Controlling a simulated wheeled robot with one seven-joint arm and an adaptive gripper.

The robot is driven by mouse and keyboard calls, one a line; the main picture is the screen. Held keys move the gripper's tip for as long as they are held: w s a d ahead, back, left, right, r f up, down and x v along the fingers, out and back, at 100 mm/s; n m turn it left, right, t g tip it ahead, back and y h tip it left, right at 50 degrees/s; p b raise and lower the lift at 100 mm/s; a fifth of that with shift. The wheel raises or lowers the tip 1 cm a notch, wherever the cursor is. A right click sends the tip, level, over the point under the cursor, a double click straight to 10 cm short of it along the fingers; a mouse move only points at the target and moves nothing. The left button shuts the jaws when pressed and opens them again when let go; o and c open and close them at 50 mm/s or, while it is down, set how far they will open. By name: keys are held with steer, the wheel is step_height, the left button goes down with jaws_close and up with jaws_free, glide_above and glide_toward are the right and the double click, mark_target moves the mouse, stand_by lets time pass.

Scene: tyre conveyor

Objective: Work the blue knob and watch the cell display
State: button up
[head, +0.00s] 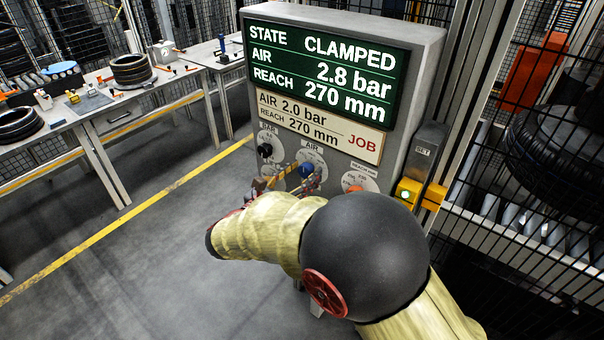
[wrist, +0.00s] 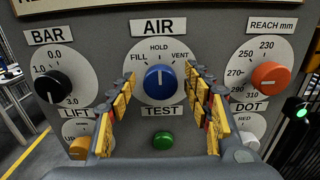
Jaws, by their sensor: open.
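The blue knob (wrist: 160,82) sits on the AIR dial, and its white mark points up at HOLD, between FILL and VENT. It also shows in the head view (head: 306,170), partly behind my gripper. My gripper (wrist: 161,88) is open, with one yellow-padded finger on each side of the knob. Gaps show between the fingers and the knob, so it is not gripped. The cell display (head: 325,72) reads STATE CLAMPED, AIR 2.8 bar, REACH 270 mm. The job card (head: 318,127) below it reads AIR 2.0 bar, REACH 270 mm.
A black BAR knob (wrist: 48,86) is left of the AIR dial, and an orange REACH knob (wrist: 269,75) is right. A green TEST button (wrist: 163,140) sits below. A yellow SET box (head: 408,192) is on the cabinet's right side. Workbenches stand at the left.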

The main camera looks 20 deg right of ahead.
steer(key=shift+c, duration=0.7)
steer(key=c, duration=1)
steer(key=shift+m, duration=0.3)
steer(key=m+b, duration=0.2)
steer(key=m, duration=0.1)
steer(key=shift+f+m, duration=0.1)
steer(key=shift+m, duration=0.2)
steer(key=shift+s+d+m+b, duration=0.1)
steer(key=shift+m+b, duration=1.7)
steer(key=shift+m, duration=0.5)
steer(key=o, duration=1.1)
